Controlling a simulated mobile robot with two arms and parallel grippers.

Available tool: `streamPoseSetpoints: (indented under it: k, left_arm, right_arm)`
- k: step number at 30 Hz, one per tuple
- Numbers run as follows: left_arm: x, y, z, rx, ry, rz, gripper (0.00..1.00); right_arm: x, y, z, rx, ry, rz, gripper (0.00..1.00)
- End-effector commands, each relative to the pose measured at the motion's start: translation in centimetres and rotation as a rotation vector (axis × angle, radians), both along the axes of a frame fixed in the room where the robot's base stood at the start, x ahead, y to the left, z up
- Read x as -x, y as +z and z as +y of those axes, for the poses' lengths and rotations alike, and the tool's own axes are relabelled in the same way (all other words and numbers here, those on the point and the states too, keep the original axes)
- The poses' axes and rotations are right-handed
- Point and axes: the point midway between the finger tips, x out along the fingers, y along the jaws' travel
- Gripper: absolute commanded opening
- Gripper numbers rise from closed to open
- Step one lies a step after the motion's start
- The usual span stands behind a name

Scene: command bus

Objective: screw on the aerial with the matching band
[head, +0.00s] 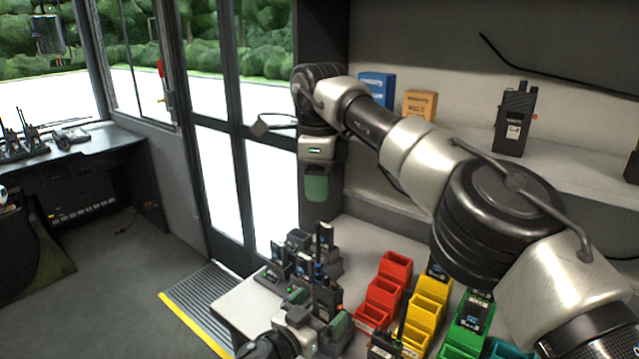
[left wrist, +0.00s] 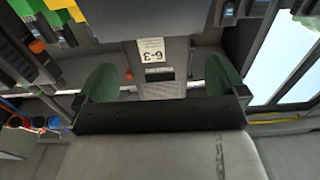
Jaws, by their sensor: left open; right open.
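My left gripper (head: 318,312) is open low in the head view, its green pads on either side of a dark handheld radio (head: 328,299). In the left wrist view the open pads (left wrist: 162,82) flank a grey body with a white label (left wrist: 152,50); contact cannot be told. Dark rods with blue and red round parts (left wrist: 38,122) show at that view's left; I cannot tell which is the aerial or its matching band. Several radios stand in a dark charger rack (head: 270,278) behind the left gripper. My right gripper (head: 317,190) is open and empty, pointing down above the bench.
Red bins (head: 396,266), yellow bins (head: 433,287) and green bins (head: 470,318) stand on the bench right of the left gripper. A shelf behind holds a blue box (head: 377,88), an orange box (head: 420,104) and another radio (head: 514,120). My right arm crosses above the bins.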

Motion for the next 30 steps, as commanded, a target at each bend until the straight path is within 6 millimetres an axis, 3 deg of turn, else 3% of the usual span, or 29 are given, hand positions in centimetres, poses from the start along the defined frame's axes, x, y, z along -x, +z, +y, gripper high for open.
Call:
streamPoseSetpoints:
  k: [6, 12, 30]
  left_arm:
    - [3.6, -0.2, 2.7, 0.000, 0.001, 0.002, 1.00]
    - [5.8, -0.2, 4.3, 0.000, 0.001, 0.002, 1.00]
    - [6.5, -0.1, 4.8, -0.002, 0.001, 0.001, 1.00]
  right_arm:
    - [0.0, -0.2, 0.0, 0.000, 0.000, 0.000, 0.42]
    - [0.0, -0.4, 0.0, 0.000, 0.000, 0.000, 0.42]
    - [0.0, -0.5, 0.0, 0.000, 0.001, 0.000, 0.42]
